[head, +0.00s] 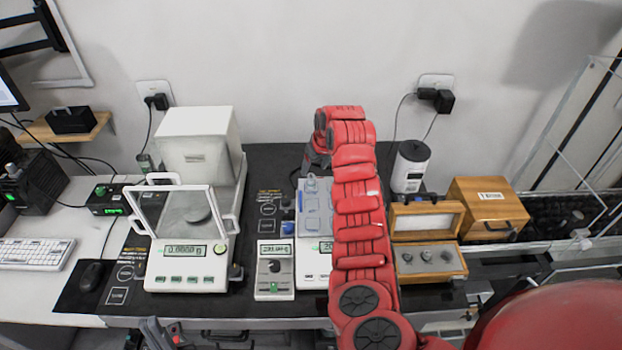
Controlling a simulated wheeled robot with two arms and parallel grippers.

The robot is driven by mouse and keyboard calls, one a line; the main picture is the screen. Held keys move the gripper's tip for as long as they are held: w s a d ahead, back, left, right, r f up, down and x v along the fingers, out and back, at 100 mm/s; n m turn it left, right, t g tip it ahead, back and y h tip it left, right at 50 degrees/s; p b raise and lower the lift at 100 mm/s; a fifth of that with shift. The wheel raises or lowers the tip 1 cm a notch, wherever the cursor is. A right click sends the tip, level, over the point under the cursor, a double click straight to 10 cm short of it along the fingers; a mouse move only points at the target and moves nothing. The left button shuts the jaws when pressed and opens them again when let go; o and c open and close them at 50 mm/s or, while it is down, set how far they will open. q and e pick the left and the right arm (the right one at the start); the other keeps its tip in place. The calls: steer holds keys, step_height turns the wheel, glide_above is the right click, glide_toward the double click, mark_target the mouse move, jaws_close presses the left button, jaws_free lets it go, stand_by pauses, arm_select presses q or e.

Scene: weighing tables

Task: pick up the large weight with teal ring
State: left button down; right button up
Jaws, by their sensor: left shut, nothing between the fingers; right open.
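Three small metal weights, the left one (407,257), the middle one (425,254) and the right one (446,255), sit in the open wooden box (432,270). They are too small to tell a teal ring on any of them. My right arm reaches across the middle of the table, left of that box. My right gripper (312,170) is at its far end, open, partly hidden by the arm, near a pale tray (316,225) with several small bluish pieces. My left gripper (154,332) is low at the bottom edge, shut and empty, partly cut off.
A balance (187,275) with a glass shield stands left, a small display unit (274,279) beside it. A second scale is partly behind my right arm.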

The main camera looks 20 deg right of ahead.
mark_target(311, 176)
steer(key=shift+p+x, duration=1.4)
steer(key=shift+x, duration=0.8)
steer(key=shift+w+f, duration=0.2)
steer(key=shift+f, duration=0.4)
jaws_close()
